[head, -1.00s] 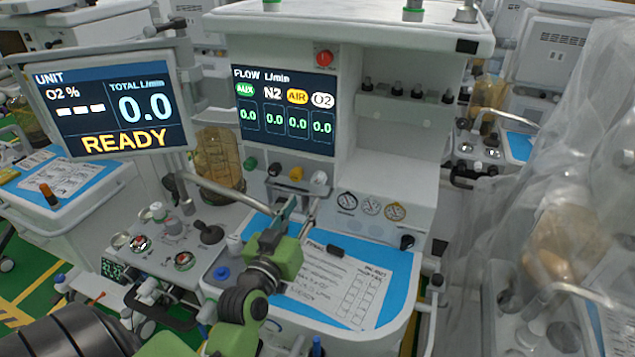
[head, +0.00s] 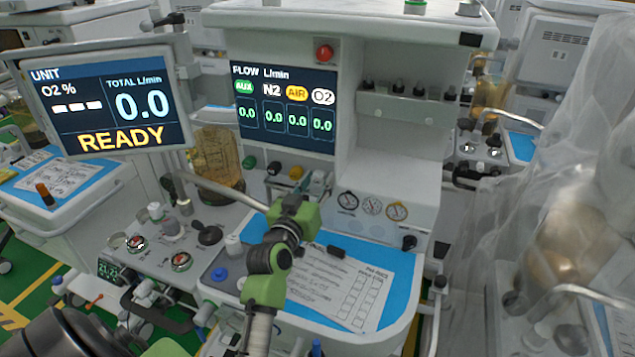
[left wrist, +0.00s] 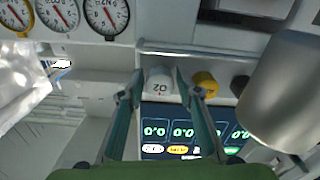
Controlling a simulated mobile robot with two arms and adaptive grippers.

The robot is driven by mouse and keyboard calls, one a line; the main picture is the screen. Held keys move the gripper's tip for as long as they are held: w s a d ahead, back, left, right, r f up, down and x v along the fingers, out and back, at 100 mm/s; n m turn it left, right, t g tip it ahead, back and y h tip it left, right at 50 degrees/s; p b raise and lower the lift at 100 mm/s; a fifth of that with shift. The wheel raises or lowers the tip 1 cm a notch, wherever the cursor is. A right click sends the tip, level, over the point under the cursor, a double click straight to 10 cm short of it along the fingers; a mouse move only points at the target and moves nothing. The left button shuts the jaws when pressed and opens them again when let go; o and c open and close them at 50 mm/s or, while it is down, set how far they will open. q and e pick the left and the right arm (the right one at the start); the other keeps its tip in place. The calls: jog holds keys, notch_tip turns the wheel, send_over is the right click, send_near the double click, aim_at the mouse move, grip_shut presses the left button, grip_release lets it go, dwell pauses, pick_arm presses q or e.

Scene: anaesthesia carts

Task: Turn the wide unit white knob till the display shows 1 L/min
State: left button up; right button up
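The white knob (left wrist: 160,82), marked O2, shows upside down in the left wrist view, on the wide unit's panel. My left gripper (left wrist: 159,72) is open, with one finger on each side of this knob; I cannot tell whether they touch it. In the head view my left gripper (head: 308,181) reaches the knob row below the flow display and largely hides the white knob. The flow display (head: 284,108) reads 0.0 under AUX, N2, AIR and O2. My right gripper is not in view.
A yellow knob (left wrist: 205,84) and a black knob (left wrist: 240,86) sit beside the white one. Round gauges (head: 371,206) are to the right. A metal rail (head: 225,192) runs left of my gripper. A clipboard sheet (head: 340,285) lies on the blue worktop below.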

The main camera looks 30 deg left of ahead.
pick_arm(q)
jog(key=c, duration=0.8)
jog(key=shift+c, duration=0.2)
jog(key=shift+r+n+p, duration=0.1)
jog(key=shift+n+p, duration=0.65)
jog(key=shift+n, duration=0.05)
jog(key=n+p, duration=0.2)
jog(key=n, duration=0.1)
jog(key=shift+n+p, duration=0.8)
jog(key=shift+n, duration=1.2)
